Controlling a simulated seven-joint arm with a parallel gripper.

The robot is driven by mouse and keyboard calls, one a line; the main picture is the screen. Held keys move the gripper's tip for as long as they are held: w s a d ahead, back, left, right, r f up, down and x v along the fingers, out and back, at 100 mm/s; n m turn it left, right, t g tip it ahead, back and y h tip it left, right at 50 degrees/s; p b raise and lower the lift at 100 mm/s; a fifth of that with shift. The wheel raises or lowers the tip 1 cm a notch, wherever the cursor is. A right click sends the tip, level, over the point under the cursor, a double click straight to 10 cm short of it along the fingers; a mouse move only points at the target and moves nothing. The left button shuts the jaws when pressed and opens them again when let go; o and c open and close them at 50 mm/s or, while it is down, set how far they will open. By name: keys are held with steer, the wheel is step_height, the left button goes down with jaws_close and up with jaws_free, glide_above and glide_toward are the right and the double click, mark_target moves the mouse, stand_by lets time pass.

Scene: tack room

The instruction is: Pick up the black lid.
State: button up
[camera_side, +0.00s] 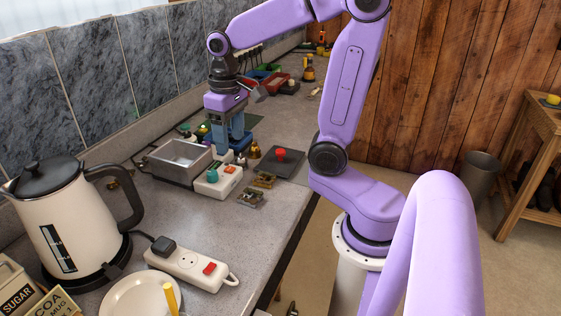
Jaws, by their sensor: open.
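My gripper (232,148) has a purple body and blue-grey fingers, pointing down just right of an open metal basin (181,153). It is open; I see nothing held, though the small items around the fingertips partly hide that area. A flat dark square piece with a red knob (281,154) lies on the counter to the right of the fingers, apart from them. It may be the black lid, but I cannot tell for certain. The white kettle (75,225) at the left also has a dark lid (47,175) with a knob, seated on top.
A white control box (219,180) stands in front of the basin. Small brass-coloured items (250,197) lie near the counter's right edge. A power strip (192,266) and a plate (140,297) are in front. Coloured trays and bottles stand farther back.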

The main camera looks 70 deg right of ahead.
steer(key=w+d+r+m, duration=0.1)
steer(key=d+r+m, duration=0.2)
steer(key=d+m, duration=0.5)
step_height(320, 180, up, 3)
steer(key=m, duration=0.5)
glide_above(281, 150)
steer(key=f, duration=1.1)
steer(key=shift+w+a, duration=0.1)
steer(key=shift+a, duration=0.1)
steer(key=shift+d+f, duration=0.15)
steer(key=shift+f, duration=3.15)
jaws_close()
